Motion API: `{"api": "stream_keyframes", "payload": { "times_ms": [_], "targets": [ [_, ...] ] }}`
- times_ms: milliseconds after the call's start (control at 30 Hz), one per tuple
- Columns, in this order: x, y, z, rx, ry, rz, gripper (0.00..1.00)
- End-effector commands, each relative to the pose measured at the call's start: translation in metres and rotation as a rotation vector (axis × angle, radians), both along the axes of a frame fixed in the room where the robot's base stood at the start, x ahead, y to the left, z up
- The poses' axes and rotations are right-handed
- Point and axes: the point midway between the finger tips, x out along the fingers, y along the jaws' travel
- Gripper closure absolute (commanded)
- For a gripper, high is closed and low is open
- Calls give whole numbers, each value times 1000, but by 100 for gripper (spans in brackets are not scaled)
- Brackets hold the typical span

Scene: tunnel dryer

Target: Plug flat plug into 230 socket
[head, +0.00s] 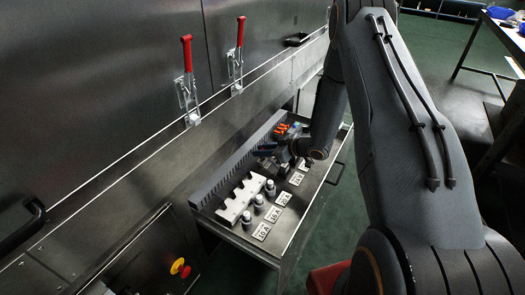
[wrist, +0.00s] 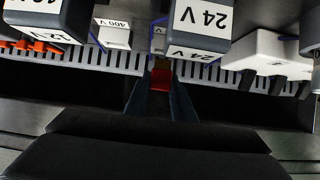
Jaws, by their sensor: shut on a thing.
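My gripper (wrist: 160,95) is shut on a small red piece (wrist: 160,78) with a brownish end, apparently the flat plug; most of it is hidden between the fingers. Beyond it in the wrist view, a partly hidden block (wrist: 158,40) with a V label stands between a white 400 V block (wrist: 114,35) and a grey 24 V block (wrist: 200,18). I cannot read its number, so I cannot tell whether it is the 230 socket. In the head view my gripper (head: 290,150) is low over the far part of the metal shelf; the plug cannot be made out there.
The shelf (head: 275,250) holds a grey slotted duct (head: 235,160), a white notched rack (head: 238,203), several grey cylinders (head: 259,202) and ampere labels (head: 262,231). Orange pieces (head: 281,128) lie near my gripper. Two red-handled clamps (head: 187,75) are on the metal wall.

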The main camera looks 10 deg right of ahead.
Motion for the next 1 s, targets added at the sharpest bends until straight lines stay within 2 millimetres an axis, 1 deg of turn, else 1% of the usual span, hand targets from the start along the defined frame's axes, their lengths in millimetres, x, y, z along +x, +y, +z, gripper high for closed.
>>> {"api": "stream_keyframes", "payload": {
  "times_ms": [367,1000],
  "targets": [
    [0,0,-1,0,0,0,100],
    [0,0,-16,0,0,0,100]
  ]
}}
